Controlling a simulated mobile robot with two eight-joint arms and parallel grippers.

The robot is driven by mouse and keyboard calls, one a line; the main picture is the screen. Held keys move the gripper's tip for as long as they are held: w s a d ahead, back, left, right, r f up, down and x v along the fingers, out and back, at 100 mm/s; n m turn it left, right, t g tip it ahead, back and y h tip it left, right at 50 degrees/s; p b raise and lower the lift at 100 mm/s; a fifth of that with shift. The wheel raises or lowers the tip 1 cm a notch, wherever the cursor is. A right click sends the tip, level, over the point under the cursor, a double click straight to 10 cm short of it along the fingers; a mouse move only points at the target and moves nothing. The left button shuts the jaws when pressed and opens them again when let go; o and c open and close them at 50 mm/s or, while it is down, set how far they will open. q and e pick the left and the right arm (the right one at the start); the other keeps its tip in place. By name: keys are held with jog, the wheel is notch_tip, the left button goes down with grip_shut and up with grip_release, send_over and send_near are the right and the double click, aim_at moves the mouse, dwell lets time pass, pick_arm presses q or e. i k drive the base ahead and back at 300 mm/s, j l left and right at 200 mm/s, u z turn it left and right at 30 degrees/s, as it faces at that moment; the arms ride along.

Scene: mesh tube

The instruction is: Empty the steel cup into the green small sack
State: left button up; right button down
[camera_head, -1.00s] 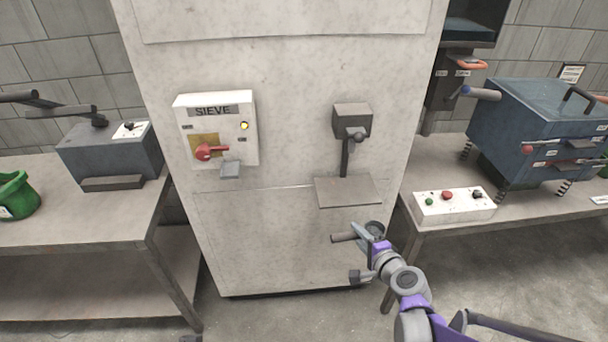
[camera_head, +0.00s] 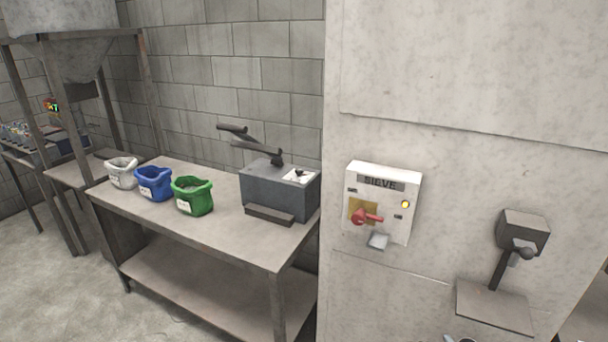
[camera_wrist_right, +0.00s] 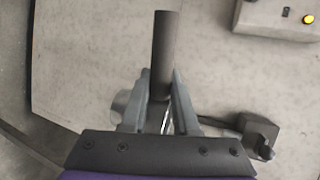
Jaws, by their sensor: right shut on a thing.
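The green small sack (camera_head: 193,197) stands upright and open on the table at the left in the head view, with a white label on its front. My right gripper (camera_wrist_right: 164,92) is shut on the dark cylindrical handle (camera_wrist_right: 165,45) of the steel cup in the right wrist view. The cup's body is mostly hidden behind the fingers there. Only a sliver of the cup's rim (camera_head: 462,339) seems to show at the bottom edge of the head view, far to the right of the sack. The cup's contents cannot be seen. My left gripper is not in view.
A blue sack (camera_head: 154,184) and a white sack (camera_head: 122,173) stand left of the green one. A grey sealer-like box (camera_head: 270,190) with a raised arm is to its right. The sieve panel (camera_head: 382,205) and a dispenser with a ledge (camera_head: 493,308) are on the large cabinet.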

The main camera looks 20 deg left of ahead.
aim_at(193, 195)
jog(key=j+u, duration=0.25)
jog(key=i+j+u, duration=0.35)
jog(key=j+u, duration=0.1)
jog(key=j, duration=0.25)
jog(key=i+j, duration=0.35)
jog(key=j, duration=0.15)
jog(key=i+j+u, duration=0.15)
jog(key=i+j, duration=0.15)
jog(key=j, duration=0.2)
jog(key=i+j, duration=0.35)
jog(key=j+u, duration=0.05)
jog(key=j, duration=0.1)
